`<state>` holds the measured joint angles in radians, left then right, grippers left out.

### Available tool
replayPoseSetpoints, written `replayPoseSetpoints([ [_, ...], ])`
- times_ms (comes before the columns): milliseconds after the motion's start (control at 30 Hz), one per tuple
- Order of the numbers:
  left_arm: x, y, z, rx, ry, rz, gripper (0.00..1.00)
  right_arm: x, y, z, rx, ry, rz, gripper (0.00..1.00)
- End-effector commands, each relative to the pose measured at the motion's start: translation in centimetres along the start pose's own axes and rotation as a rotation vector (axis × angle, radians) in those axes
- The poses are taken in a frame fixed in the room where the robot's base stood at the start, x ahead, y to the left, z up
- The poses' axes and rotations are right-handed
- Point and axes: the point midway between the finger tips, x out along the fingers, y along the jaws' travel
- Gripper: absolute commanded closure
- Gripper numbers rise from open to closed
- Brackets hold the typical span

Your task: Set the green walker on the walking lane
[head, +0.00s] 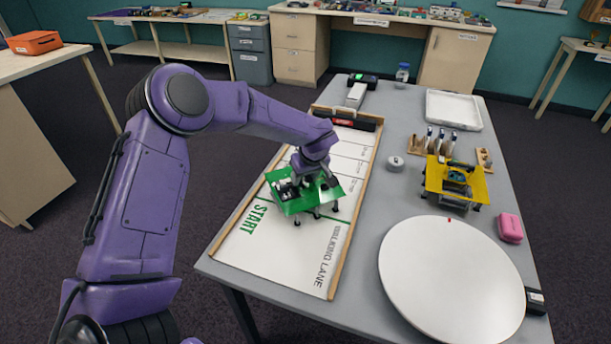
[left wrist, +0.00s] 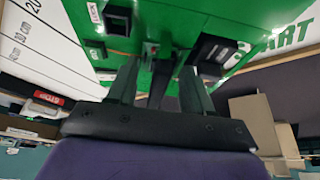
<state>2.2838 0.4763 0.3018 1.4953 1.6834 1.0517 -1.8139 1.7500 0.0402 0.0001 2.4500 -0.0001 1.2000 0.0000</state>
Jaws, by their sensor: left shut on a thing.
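The green walker (head: 322,191) is a flat green plate with dark legs and small parts on top. It is at the START end of the white walking lane (head: 290,252), over the green start line. My left gripper (head: 308,182) comes from above and is shut on a part at the middle of the walker. In the left wrist view the green plate (left wrist: 134,18) fills the top, with the dark fingers against it. The legs look close to the lane surface; I cannot tell whether all of them touch. My right gripper is not in view.
Right of the lane are a yellow walker (head: 455,183), a white round disc (head: 451,278), a pink block (head: 510,228) and a grey cylinder (head: 395,163). A white tray (head: 453,110) stands behind. A wooden rim (head: 347,232) borders the lane, with a dark stop block (head: 345,121) at its far end.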

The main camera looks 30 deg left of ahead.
Motion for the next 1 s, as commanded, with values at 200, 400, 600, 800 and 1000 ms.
replayPoseSetpoints([
  [200, 0.0, 0.1, 0.0, 0.0, 0.002, 0.003, 0.86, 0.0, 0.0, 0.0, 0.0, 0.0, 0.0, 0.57],
  [400, 0.3, 0.1, 0.1, 0.001, 0.002, 0.002, 0.36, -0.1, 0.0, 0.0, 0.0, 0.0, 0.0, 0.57],
  [600, 0.3, 0.1, 0.1, 0.001, 0.002, 0.002, 0.24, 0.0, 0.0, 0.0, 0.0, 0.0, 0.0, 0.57],
  [800, -0.5, 0.1, 0.0, 0.0, 0.001, 0.003, 0.24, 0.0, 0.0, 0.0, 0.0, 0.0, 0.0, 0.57],
  [1000, -5.1, 0.2, -0.1, 0.0, 0.003, 0.006, 0.24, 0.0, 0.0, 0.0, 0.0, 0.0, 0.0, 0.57],
])
